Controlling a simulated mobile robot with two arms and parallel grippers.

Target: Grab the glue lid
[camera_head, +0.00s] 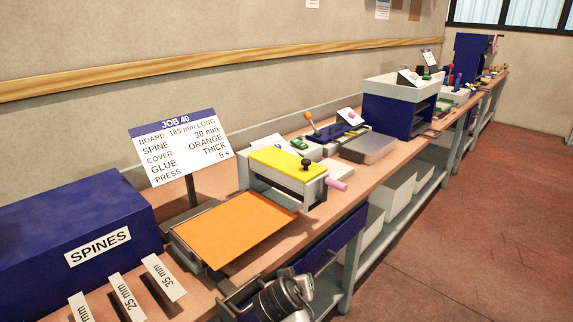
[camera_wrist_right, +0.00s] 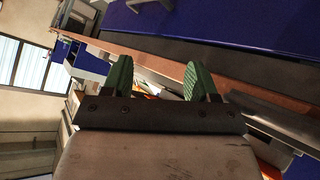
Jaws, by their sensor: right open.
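The glue lid (camera_head: 288,163) is a yellow plate lying flat on top of a white box-like glue unit (camera_head: 262,187), with a black knob (camera_head: 306,162) near its right end. My right gripper shows in the right wrist view (camera_wrist_right: 160,80), its two green-padded fingers wide apart with nothing held between them. Part of my arm shows at the bottom of the head view, below and in front of the glue unit and apart from the lid. I cannot make out the lid in the right wrist view. My left gripper is not in view.
An orange cover sheet (camera_head: 235,230) lies just in front of the glue unit. A job sign (camera_head: 183,147) stands behind it. A blue spines box (camera_head: 75,240) is at left. Clamps, trays and a blue-white bin (camera_head: 395,112) stand farther along the bench. The floor at right is clear.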

